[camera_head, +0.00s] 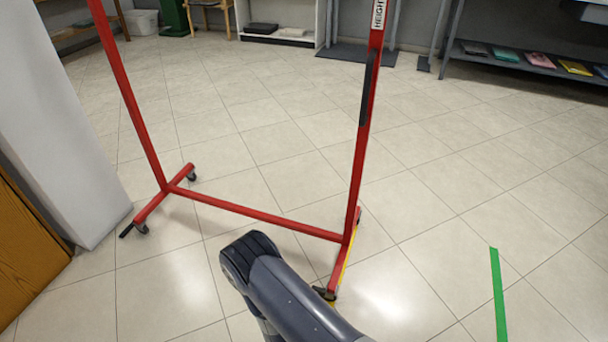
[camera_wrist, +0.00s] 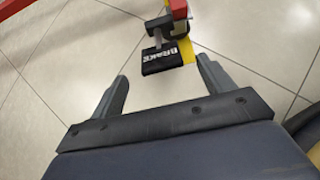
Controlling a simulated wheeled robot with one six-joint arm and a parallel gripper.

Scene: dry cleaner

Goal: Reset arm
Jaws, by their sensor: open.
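My gripper (camera_wrist: 162,88) shows in the wrist view with its two fingers spread apart and nothing between them. Beyond the fingertips is a black brake pedal (camera_wrist: 160,60) lettered "BRAKE", by a caster of the red rack. The fingers are apart from the pedal. In the head view my arm reaches in from the bottom edge, in front of the rack's near right foot; my gripper is hidden there.
A red wheeled rack (camera_head: 255,212) stands close in front on the tiled floor. A white pillar (camera_head: 60,120) is at the left, with a wooden panel (camera_head: 25,250) below. A green floor strip (camera_head: 498,295) lies at the right. A low shelf (camera_head: 530,65) holds several folded items. Open floor lies right of the rack.

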